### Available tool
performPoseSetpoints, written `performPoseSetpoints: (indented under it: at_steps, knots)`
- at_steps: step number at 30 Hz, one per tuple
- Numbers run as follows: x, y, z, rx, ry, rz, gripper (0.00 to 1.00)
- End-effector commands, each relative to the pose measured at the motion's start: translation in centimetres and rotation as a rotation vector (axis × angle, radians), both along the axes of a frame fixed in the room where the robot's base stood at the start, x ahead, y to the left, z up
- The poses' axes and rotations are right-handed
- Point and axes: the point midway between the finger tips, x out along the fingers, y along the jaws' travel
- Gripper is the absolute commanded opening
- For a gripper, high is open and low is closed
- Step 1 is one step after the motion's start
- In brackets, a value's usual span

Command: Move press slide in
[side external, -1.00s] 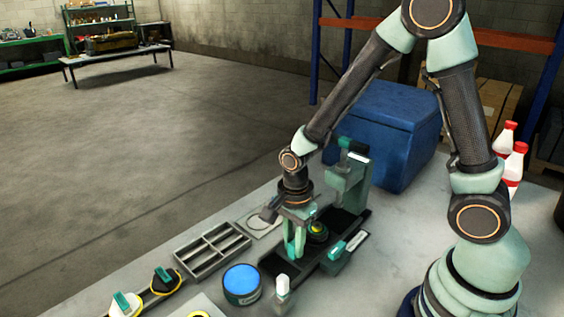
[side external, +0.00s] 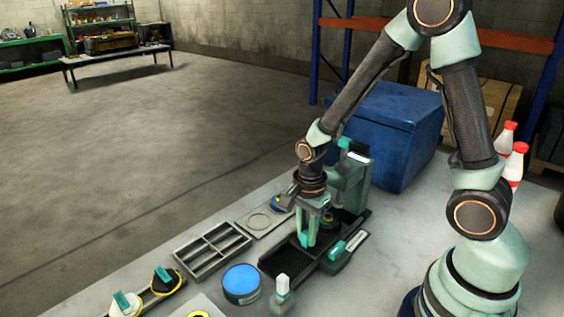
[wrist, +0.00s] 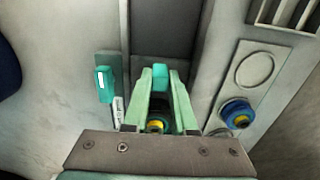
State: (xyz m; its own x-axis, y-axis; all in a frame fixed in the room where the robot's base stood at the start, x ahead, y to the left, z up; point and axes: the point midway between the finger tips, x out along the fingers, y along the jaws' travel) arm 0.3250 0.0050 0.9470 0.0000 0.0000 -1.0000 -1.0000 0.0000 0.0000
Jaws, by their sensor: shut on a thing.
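My gripper (side external: 313,241) is shut on the teal handle (wrist: 160,74) of the press slide and points down over the dark track. The slide carries a round part (side external: 329,223) with a yellow centre; in the wrist view this part (wrist: 157,125) shows between my fingers, partly hidden. The grey-green press (side external: 350,183) stands just behind the slide at the right end of the track (side external: 277,263). The slide body is mostly hidden by my gripper, so I cannot tell whether it is fully under the press.
A teal lever (side external: 337,250) stands beside the track. A plate with a ring mark (side external: 258,221) and a blue part (wrist: 237,114) lies on the other side. A grey divided tray (side external: 212,251), a blue can (side external: 241,284) and a white-topped bottle (side external: 282,285) stand nearby.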

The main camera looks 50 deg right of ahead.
Motion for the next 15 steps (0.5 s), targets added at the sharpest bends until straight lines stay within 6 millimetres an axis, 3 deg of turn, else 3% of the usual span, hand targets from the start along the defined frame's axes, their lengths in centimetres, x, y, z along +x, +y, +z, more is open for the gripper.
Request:
performPoseSetpoints:
  at_steps: [8, 15]
  knots:
    - [0.0, -0.3, 0.1, 0.0, -0.001, -0.002, 0.0]
    - [0.1, -1.8, 0.1, 0.0, -0.001, -0.004, 0.0]
